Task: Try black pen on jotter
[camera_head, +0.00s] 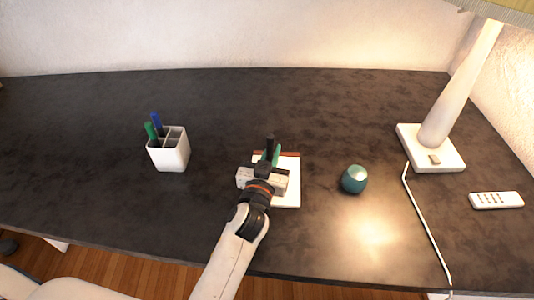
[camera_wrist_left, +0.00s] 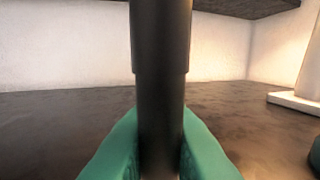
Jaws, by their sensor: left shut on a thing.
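The black pen (camera_head: 269,146) stands roughly upright in my left gripper (camera_head: 270,160), above the jotter. In the left wrist view the pen (camera_wrist_left: 161,60) runs up between the two teal fingers of the gripper (camera_wrist_left: 160,145), which are shut on it. The jotter (camera_head: 291,193) is a white pad with a reddish-brown top edge, flat on the dark desk. My gripper and wrist hide its left part. The pen's lower end is hidden, so I cannot tell whether it touches the paper. My right gripper is not in view.
A white pen holder (camera_head: 173,158) with a green and a blue pen stands left on the desk (camera_head: 80,150). Right of the jotter are a teal round object (camera_head: 355,180), a white lamp (camera_head: 462,90) with its cord (camera_head: 425,225), and a remote (camera_head: 496,200). The far desk is clear.

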